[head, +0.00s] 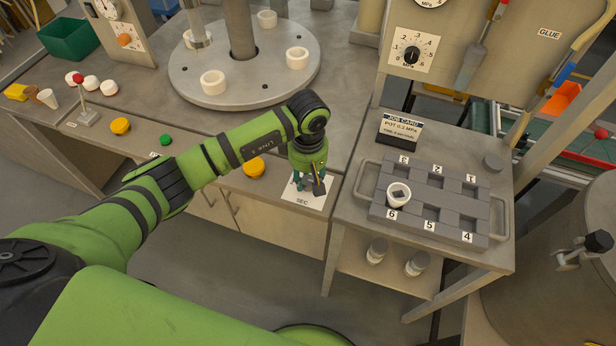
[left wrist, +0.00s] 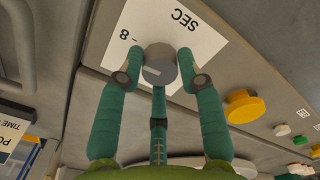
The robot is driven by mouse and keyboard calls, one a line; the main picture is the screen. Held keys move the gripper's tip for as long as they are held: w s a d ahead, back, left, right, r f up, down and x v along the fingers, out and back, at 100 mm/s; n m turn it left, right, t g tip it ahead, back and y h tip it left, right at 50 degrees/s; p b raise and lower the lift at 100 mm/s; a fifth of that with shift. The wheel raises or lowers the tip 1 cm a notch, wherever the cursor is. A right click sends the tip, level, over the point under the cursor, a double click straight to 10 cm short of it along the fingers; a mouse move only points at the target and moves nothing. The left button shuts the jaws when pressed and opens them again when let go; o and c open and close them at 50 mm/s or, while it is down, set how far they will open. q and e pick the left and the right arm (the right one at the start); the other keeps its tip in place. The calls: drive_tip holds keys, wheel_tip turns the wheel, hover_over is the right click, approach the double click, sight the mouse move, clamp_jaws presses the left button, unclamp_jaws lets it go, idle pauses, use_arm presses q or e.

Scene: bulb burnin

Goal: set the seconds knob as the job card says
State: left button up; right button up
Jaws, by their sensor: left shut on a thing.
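The seconds knob (left wrist: 158,64) is a grey round knob with a pale pointer line on its face. It sits on a white plate marked SEC (head: 303,201), which also shows in the left wrist view (left wrist: 185,40) with a figure 8 beside the knob. My left gripper (head: 309,186) comes down over the plate and hides the knob in the head view. In the left wrist view its green fingers (left wrist: 160,78) are shut on the knob from both sides. The job card (head: 400,130) reads POT 0.2 MPA; its time figure is too small to tell.
A tray with numbered pockets (head: 455,236) stands on the side table to the right, with a white ring in pocket 6. Yellow buttons (head: 253,167) and a green button (head: 166,140) line the bench front. A round turntable (head: 245,92) stands behind my arm.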

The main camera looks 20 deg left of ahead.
use_arm(q)
drive_tip(key=n+b, duration=0.3)
drive_tip(key=n, duration=0.1)
drive_tip(key=shift+f, duration=0.25)
drive_tip(key=n+b, duration=0.2)
drive_tip(key=n, duration=0.1)
drive_tip(key=shift+n, duration=0.3)
drive_tip(key=n+b, duration=0.2)
drive_tip(key=n, duration=0.1)
drive_tip(key=shift+n, duration=0.3)
drive_tip(key=n+b, duration=0.2)
drive_tip(key=n, duration=0.4)
drive_tip(key=shift+b, duration=0.35)
drive_tip(key=n+b, duration=0.1)
drive_tip(key=n, duration=0.4)
drive_tip(key=shift+r+n+b, duration=0.15)
drive_tip(key=shift+n+b, duration=0.15)
drive_tip(key=shift+n, duration=0.1)
drive_tip(key=o, duration=1.1)
drive_tip(key=shift+o, duration=0.2)
